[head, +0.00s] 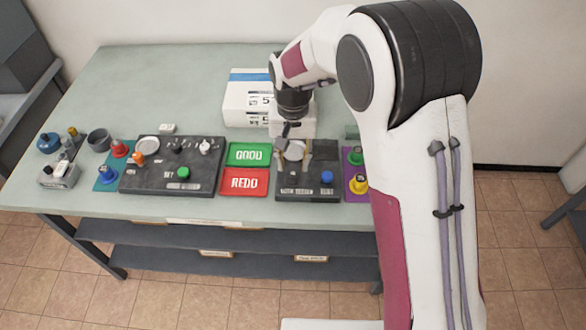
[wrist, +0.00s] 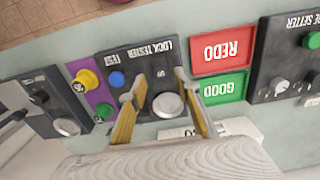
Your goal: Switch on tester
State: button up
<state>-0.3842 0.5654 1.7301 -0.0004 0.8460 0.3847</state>
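The tester is a dark panel (head: 322,160) labelled LOCK TESTER, near the table's front edge; it fills the middle of the wrist view (wrist: 148,58). It carries a blue button (head: 327,177), also in the wrist view (wrist: 117,79), beside the word TEST. A round silver disc (wrist: 168,104) sits on the panel. A small ON label (wrist: 160,73) shows between the fingers; I cannot make out a switch there. My gripper (head: 294,160) points down over the panel. Its two fingers (wrist: 156,86) are apart, with nothing seen held between them. Contact with the panel cannot be told.
Left of the tester lie a green GOOD tray (head: 249,155) and a red REDO tray (head: 244,182), then another dark control panel (head: 150,182). A purple mat (head: 349,192) with green and yellow knobs lies right. A white box (head: 245,98) stands behind.

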aim_at(293, 176)
jog(key=shift+f, duration=2)
grip_shut()
